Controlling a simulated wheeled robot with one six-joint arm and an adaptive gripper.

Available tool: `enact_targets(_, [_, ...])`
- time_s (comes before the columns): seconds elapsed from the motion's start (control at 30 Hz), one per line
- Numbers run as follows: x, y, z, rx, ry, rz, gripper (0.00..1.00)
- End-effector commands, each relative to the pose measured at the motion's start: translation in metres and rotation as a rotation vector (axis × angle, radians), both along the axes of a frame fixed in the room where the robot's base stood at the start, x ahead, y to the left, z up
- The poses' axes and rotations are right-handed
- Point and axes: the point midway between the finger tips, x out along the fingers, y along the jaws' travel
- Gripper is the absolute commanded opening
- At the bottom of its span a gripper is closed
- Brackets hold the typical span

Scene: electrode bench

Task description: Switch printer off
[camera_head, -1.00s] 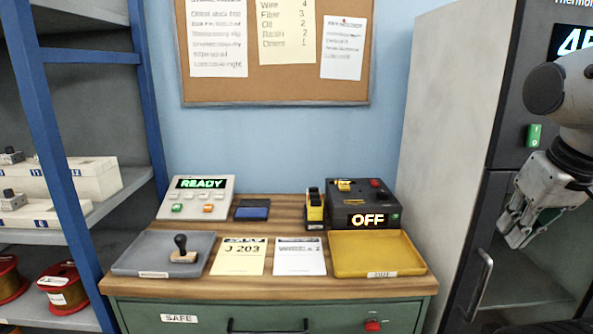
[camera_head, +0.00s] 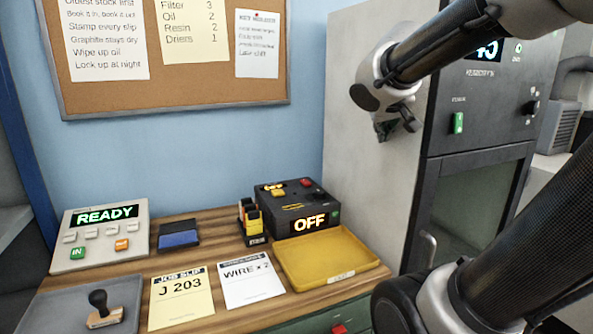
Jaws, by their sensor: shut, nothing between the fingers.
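A black box (camera_head: 318,197) with a lit display reading OFF (camera_head: 309,223) stands at the back right of the wooden bench. Its top has a red button (camera_head: 306,183) and a yellow part (camera_head: 278,192); a small green button sits beside the display. No label names it a printer. A sloped grey console (camera_head: 92,238) at the left shows READY in green, with several buttons below. My gripper (camera_head: 396,128) is shut and empty, up and to the right of the black box, in front of the tall cabinet's grey side. Its fingertips are small in view.
A yellow tray (camera_head: 372,257) lies before the black box. Two paper slips, a blue pad (camera_head: 178,239), a yellow-black holder (camera_head: 253,222) and a stamp (camera_head: 103,310) in a grey tray (camera_head: 38,306) share the bench. The tall cabinet (camera_head: 364,170) bounds the right.

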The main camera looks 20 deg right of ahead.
Motion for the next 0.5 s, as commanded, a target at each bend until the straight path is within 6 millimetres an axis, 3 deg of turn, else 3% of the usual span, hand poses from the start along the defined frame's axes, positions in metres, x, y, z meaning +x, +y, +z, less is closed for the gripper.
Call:
enact_targets(0.3, [0.069,-0.002,0.024,-0.044,-0.133,0.045,0.00])
enact_targets(0.4, [0.103,0.007,0.026,-0.032,-0.176,0.099,0.00])
enact_targets(0.5, [0.139,0.025,0.014,0.015,-0.190,0.180,0.00])
